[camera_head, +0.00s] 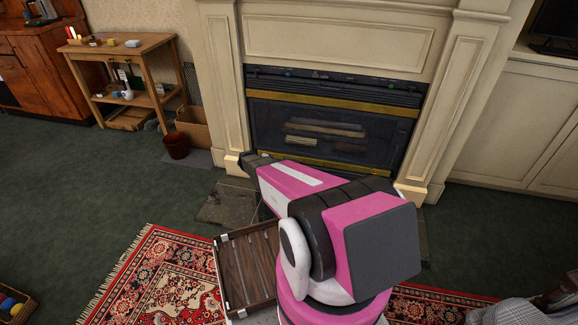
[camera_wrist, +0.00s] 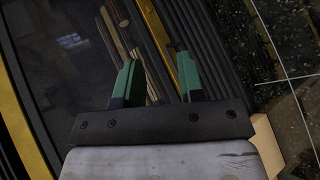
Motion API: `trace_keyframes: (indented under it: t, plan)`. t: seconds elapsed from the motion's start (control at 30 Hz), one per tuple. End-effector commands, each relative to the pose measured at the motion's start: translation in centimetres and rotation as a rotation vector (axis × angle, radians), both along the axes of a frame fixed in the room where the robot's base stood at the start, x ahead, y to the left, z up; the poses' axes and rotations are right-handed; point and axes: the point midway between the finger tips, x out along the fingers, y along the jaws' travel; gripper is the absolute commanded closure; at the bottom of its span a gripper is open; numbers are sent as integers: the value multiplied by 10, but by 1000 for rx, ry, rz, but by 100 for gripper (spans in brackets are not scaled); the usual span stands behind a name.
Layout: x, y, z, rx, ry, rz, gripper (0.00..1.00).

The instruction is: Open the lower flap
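The fireplace insert (camera_head: 330,125) has a dark glass front between two brass bars. In the wrist view, the lower flap (camera_wrist: 216,50) appears as a black ribbed panel beside the lower brass bar (camera_wrist: 184,66). It looks closed. In the head view my arm hides most of the area below that bar. My gripper (camera_wrist: 157,80) is open and empty, with two green fingers apart. The left finger overlaps the dark glass (camera_wrist: 65,75); the right finger overlaps the brass bar, close to the flap. I cannot tell whether either finger touches.
A dark stone hearth (camera_wrist: 285,45) lies before the fireplace. A slatted wooden crate (camera_head: 247,268) and a red patterned rug (camera_head: 165,280) are near my base. A wooden side table (camera_head: 125,55) and a dark red pot (camera_head: 176,146) stand left. Open green carpet lies left.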

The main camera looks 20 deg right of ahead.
Motion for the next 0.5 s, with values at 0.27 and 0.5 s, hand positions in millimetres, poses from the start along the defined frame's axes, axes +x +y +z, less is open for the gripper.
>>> trace_keyframes:
  t: [0.27, 0.5]
  plan:
    - [79, -5, -88, -309, -35, 152, 64]
    - [89, -11, -98, -366, -48, 188, 64]
